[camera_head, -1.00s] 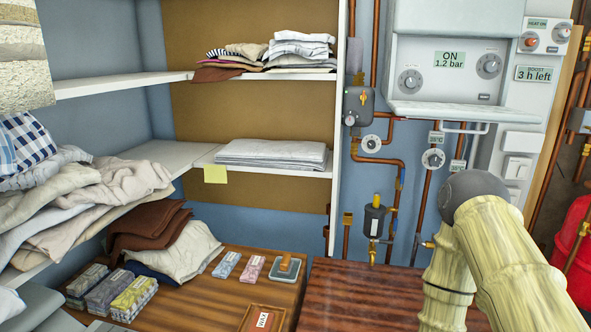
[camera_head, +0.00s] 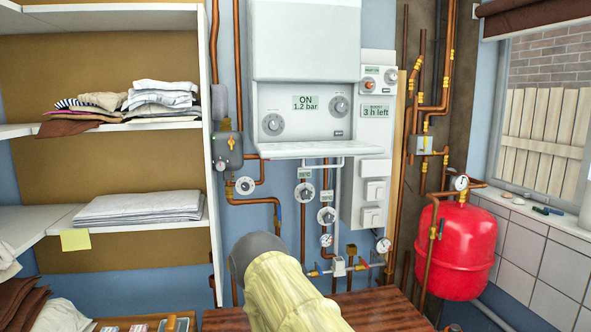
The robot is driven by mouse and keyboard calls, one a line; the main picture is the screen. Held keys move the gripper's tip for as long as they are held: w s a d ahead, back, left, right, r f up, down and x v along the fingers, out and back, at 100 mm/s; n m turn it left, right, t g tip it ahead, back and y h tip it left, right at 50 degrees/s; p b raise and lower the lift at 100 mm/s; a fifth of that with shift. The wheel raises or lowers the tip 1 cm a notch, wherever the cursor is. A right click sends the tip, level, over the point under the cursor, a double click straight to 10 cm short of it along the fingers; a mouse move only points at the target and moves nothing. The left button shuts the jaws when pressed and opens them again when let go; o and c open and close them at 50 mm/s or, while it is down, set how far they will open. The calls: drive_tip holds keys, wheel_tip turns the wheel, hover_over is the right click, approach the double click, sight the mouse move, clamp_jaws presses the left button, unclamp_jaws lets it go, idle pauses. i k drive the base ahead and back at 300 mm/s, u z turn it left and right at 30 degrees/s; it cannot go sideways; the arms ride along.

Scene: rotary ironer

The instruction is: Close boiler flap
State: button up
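The white boiler (camera_head: 305,40) hangs on the wall at the upper middle. Its flap (camera_head: 315,149) is open, standing out like a narrow shelf below the control panel (camera_head: 270,100). The panel is exposed, with two round knobs and a display reading "ON 1.2 bar". A thin white handle-like bar shows under the flap. A pale, grey-capped link of my arm (camera_head: 285,295) rises at the bottom middle, apart from the flap and below it in the picture. My gripper is out of view.
A grey-white switch panel (camera_head: 376,150) stands right of the boiler. Copper pipes, valves and gauges run below and beside it. A red tank (camera_head: 463,250) is at right. Shelves with folded cloth (camera_head: 140,207) are at left, and a brown wooden top (camera_head: 375,310) is below.

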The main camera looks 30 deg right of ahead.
sight(302, 150)
drive_tip(key=u, duration=2.15)
drive_tip(key=k, duration=1)
drive_tip(key=z, duration=2.2)
drive_tip(key=i, duration=0.5)
drive_tip(key=z, duration=0.05)
